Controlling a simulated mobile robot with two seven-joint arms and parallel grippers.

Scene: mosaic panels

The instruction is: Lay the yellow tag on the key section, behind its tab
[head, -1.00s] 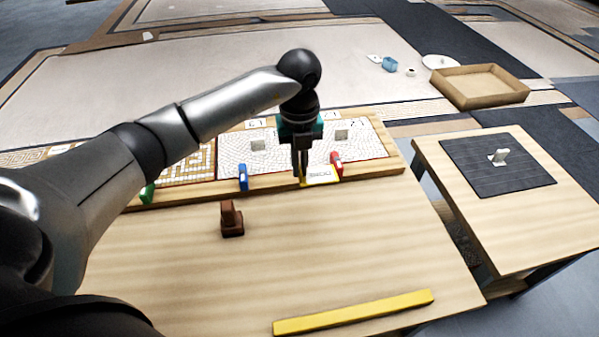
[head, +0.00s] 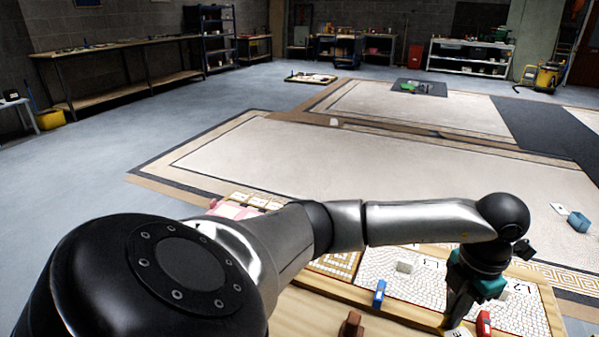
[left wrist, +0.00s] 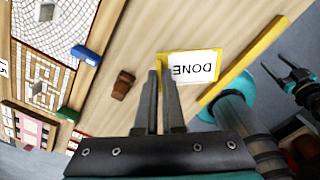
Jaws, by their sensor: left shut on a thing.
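The yellow tag (left wrist: 220,53) is a white card marked DONE with a yellow border. My left gripper (left wrist: 165,75) is shut on its edge; in the left wrist view the card shows against bare wood. In the head view my left gripper (head: 447,322) hangs left of the red tab (head: 484,322), with the tag (head: 458,333) cut by the lower edge. The key section (head: 338,262) has a brown key pattern and is partly behind my arm. In the left wrist view it (left wrist: 40,82) shows with the green tab (left wrist: 68,114) at its edge. My right gripper (left wrist: 286,76) appears open and empty.
The patterned section (head: 385,275) beside the key section has a blue tab (head: 379,293) and a pale block (head: 404,266). A brown stamp-like block (left wrist: 122,85) stands on the bare table. A yellow bar (left wrist: 243,62) lies beyond the tag. Pink pieces (left wrist: 32,130) lie beyond the key section.

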